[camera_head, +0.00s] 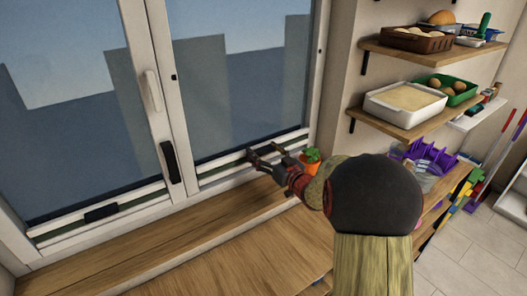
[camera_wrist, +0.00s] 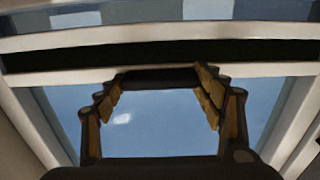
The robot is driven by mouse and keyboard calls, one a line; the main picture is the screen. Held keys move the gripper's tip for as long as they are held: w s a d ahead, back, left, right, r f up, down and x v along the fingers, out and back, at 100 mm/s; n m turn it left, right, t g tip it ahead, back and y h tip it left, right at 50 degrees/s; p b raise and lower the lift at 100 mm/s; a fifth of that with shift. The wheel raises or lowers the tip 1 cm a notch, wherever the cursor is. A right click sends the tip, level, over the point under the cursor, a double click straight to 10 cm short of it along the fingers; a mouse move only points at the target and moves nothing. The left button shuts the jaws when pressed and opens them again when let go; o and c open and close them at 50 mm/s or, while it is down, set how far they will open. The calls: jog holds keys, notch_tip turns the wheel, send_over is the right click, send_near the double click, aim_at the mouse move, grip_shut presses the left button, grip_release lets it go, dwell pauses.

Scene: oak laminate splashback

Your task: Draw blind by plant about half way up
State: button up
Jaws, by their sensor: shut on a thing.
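The window pane on the right, beside the potted plant (camera_head: 311,163), has a blind (camera_head: 226,176) gathered into a narrow pale-railed strip with a dark band along the bottom of the frame. The glass above it is uncovered. My gripper (camera_head: 264,153) reaches this strip just left of the plant. In the wrist view the blind's rail (camera_wrist: 60,70) runs across the picture, and my gripper (camera_wrist: 158,92) has its fingers on either side of a dark handle (camera_wrist: 160,78) on it. My gripper is shut on that handle, which is mostly hidden in the head view.
The left pane has a similar low blind with a dark handle (camera_head: 101,213). A white window handle (camera_head: 151,90) and a dark one (camera_head: 170,162) sit on the middle frame. Shelves with a white tray (camera_head: 405,105) stand right.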

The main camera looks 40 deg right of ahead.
jog(key=shift+r, duration=0.15)
jog(key=c, duration=0.8)
notch_tip(320, 180, up, 31)
jog(key=p, duration=2)
jog(key=o, duration=1.7)
jog(key=shift+w, duration=0.2)
jog(key=shift+s, duration=0.15)
jog(key=s, duration=1.1)
jog(key=shift+s+a, duration=0.35)
jog(key=shift+s, duration=0.05)
